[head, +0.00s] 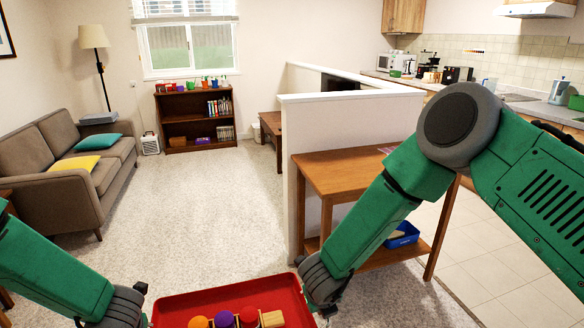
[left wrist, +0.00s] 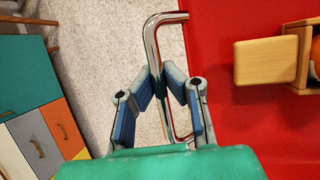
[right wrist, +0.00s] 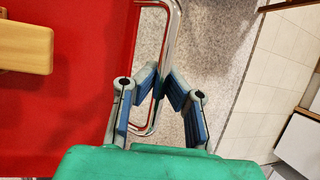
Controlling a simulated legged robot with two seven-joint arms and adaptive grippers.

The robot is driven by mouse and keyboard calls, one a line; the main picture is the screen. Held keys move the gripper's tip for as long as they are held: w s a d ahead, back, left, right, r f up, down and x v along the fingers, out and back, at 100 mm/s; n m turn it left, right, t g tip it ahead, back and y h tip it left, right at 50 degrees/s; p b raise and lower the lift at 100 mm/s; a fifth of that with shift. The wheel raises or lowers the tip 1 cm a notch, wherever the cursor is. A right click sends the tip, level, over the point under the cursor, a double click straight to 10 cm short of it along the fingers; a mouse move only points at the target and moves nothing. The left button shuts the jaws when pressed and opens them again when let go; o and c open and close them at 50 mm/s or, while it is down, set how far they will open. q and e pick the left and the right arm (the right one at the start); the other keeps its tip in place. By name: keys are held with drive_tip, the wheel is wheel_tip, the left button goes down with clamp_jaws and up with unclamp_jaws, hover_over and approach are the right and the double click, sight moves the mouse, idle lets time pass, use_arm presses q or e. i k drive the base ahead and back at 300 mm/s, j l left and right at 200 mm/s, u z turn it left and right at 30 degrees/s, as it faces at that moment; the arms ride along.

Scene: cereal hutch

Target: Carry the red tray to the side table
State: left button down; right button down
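The red tray (head: 250,292) is at the bottom of the head view, in front of me, and its near part is cut off. A toy train-like row with orange and purple round parts (head: 224,319) and a wooden block (head: 272,319) is on it. My left gripper (left wrist: 161,82) is shut on the tray's metal handle (left wrist: 153,40) at one side. My right gripper (right wrist: 164,82) is shut on the opposite metal handle (right wrist: 172,30). A wooden table (head: 345,172) with a lower shelf stands ahead right against the half wall; my right arm hides part of it.
A white half wall (head: 350,125) runs behind the wooden table. A blue bin (head: 404,236) is on its lower shelf. A sofa (head: 60,165) is at left, a bookshelf (head: 195,115) at the back. The carpet (head: 195,210) between is clear.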

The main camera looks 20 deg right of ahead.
sight(352, 165)
drive_tip(key=i+l, duration=0.15)
drive_tip(key=l, duration=0.2)
drive_tip(key=i+l, duration=0.15)
drive_tip(key=l, duration=0.2)
drive_tip(key=i+l, duration=0.15)
drive_tip(key=l, duration=0.2)
drive_tip(key=i+l, duration=0.1)
drive_tip(key=l, duration=0.25)
